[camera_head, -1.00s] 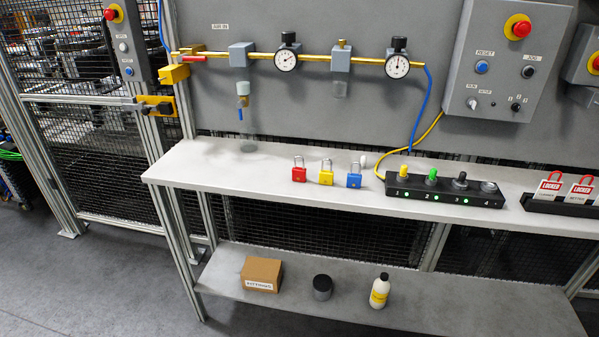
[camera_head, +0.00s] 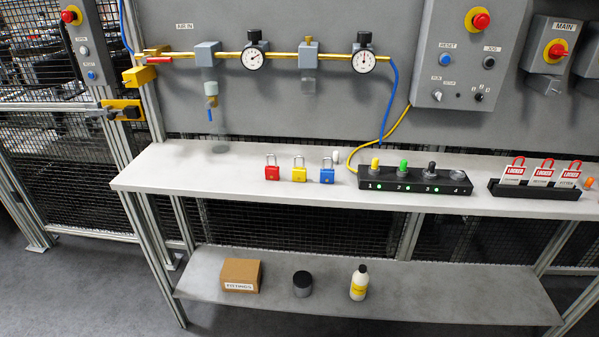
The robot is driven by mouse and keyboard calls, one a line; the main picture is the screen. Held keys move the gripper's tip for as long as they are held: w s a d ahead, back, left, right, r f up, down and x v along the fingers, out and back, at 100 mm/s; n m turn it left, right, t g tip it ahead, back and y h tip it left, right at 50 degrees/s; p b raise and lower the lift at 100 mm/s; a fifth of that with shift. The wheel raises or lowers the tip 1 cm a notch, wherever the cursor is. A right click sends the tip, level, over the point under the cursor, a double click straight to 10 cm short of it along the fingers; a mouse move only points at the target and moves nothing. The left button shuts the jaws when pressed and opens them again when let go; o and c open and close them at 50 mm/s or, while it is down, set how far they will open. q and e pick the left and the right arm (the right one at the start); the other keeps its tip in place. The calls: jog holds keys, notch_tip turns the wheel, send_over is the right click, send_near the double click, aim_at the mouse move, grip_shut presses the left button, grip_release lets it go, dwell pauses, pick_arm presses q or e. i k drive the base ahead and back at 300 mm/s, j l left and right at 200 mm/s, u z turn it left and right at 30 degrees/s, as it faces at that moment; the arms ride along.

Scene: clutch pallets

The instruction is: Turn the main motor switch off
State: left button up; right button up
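The main motor switch (camera_head: 556,50) is a red rotary knob on a yellow plate. It is on a grey box labelled MAIN (camera_head: 541,66) on the wall panel at the upper right. Its exact setting is too small to read. Neither of my grippers shows in the head view.
A grey control box (camera_head: 461,60) with a red stop button hangs left of the switch. Below, the bench (camera_head: 230,175) bears three padlocks (camera_head: 299,174), a black numbered strip (camera_head: 414,187) and a rack of LOCKED tags (camera_head: 530,191). A lower shelf (camera_head: 420,300) holds a box and two containers.

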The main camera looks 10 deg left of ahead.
aim_at(557, 51)
jog(key=i+l+z, duration=0.5)
jog(key=l+z, duration=0.15)
jog(key=i+l+z, duration=0.35)
